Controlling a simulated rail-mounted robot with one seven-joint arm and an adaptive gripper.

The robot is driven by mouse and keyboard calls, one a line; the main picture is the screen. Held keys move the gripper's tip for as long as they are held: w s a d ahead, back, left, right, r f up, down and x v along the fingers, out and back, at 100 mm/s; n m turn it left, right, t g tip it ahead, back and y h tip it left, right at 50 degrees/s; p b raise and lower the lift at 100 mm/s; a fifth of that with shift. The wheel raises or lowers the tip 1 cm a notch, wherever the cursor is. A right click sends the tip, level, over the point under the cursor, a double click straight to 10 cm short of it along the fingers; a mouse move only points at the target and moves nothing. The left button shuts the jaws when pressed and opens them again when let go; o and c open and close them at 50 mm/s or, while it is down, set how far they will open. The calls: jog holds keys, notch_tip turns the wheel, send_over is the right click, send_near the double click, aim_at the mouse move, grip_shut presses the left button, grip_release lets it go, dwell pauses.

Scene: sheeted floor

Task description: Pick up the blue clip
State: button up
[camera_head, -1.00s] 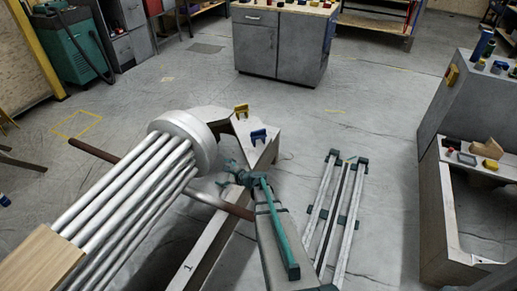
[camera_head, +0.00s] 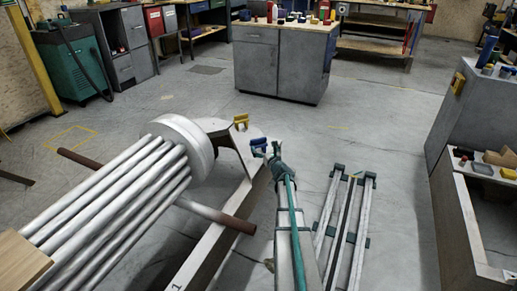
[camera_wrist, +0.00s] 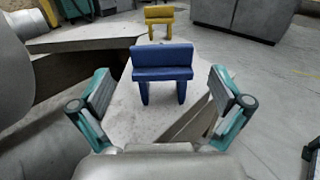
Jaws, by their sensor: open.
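The blue clip (camera_wrist: 162,72) stands upright on a flat grey metal surface (camera_wrist: 125,105) in the wrist view, centred ahead of my gripper. My gripper (camera_wrist: 160,90) is open, with one teal finger on each side of the picture. The clip shows between and just beyond the fingers, with a gap to each side. In the head view the blue clip (camera_head: 258,142) is at the narrow end of the metal surface, right by the tip of my gripper (camera_head: 270,152), which partly covers it.
A yellow clip (camera_head: 241,120) stands on the same surface behind the blue one. A large metal cylinder with long tubes (camera_head: 180,140) lies to the left, with a brown rod (camera_head: 215,215). A grey cabinet (camera_head: 283,65) stands farther back. Open floor lies between.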

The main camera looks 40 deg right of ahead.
aim_at(259, 140)
jog(key=shift+x, duration=1.2)
jog(key=b+x, duration=0.1)
jog(key=x, duration=0.1)
jog(key=b+x, duration=0.1)
jog(key=x, duration=0.1)
jog(key=shift+d+f, duration=0.15)
jog(key=shift+f, duration=0.1)
jog(key=shift+w+r, duration=0.1)
jog(key=shift+w, duration=0.25)
jog(key=c, duration=1)
